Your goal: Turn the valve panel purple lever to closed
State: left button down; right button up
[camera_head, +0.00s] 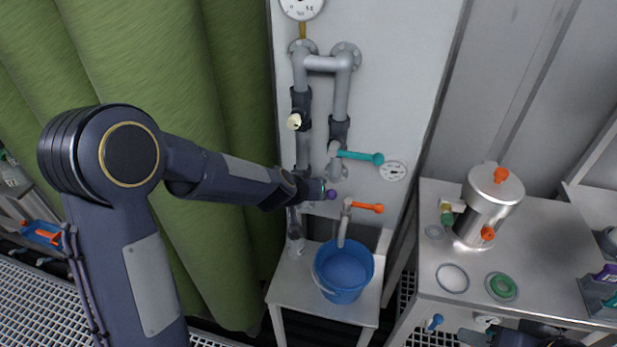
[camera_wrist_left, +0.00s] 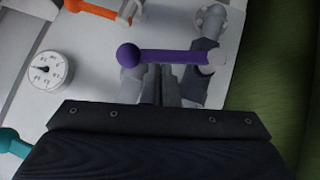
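The purple lever (camera_wrist_left: 170,57) lies across the left wrist view, with its ball end at the left. In the head view only its purple knob (camera_head: 331,194) shows, on the valve panel (camera_head: 400,100), beside the end of my left arm. My left gripper (camera_wrist_left: 162,75) appears shut, its dark fingers close together at the lever's lower edge in the wrist view. Contact is hard to judge, and the left arm hides the rest of the lever in the head view. My right gripper (camera_head: 475,338) is at the lower right, dark and cut off; its opening is unclear.
An orange lever (camera_head: 367,208) and a teal lever (camera_head: 360,156) sit close by on the panel, with a gauge (camera_head: 393,170). A blue bucket (camera_head: 343,272) stands below. A steel vessel (camera_head: 485,205) stands on the right bench. A green curtain (camera_head: 150,60) hangs left.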

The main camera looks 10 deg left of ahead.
pick_arm(q)
jog(key=shift+d+f+y+p, duration=0.3)
jog(key=shift+d+f+p, duration=0.4)
jog(key=shift+f, duration=0.3)
dwell(0.3)
jog(key=shift+s, duration=0.1)
